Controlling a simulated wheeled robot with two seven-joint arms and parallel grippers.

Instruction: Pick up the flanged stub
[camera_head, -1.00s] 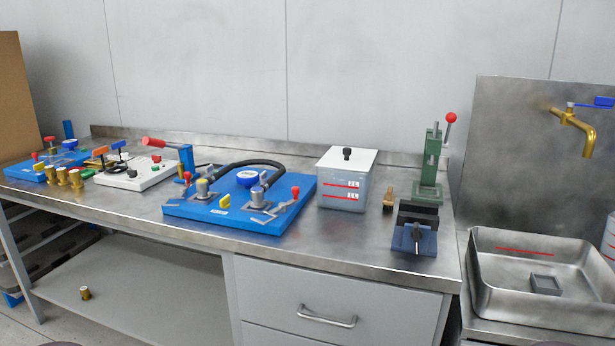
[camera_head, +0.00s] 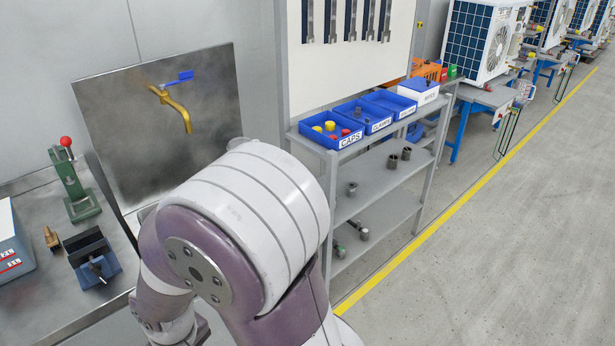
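I cannot tell for sure which thing is the flanged stub. Small dark grey cylindrical parts stand on the grey shelf unit: two on the middle shelf toward the back (camera_head: 399,157), one nearer on that shelf (camera_head: 352,188). Lower down lie a short grey cylinder (camera_head: 363,234) and a dark part with some green (camera_head: 339,250). A small brass piece (camera_head: 52,240) stands on the steel bench at the left. My own arm fills the lower middle and hides the sink area and part of the shelves.
Blue bins, one labelled CAPS (camera_head: 331,141), line the shelf unit's top. A green press (camera_head: 75,186) and a vise (camera_head: 92,258) stand on the bench. A brass tap (camera_head: 176,107) is on the steel panel. The floor (camera_head: 500,240) right of the yellow line is clear.

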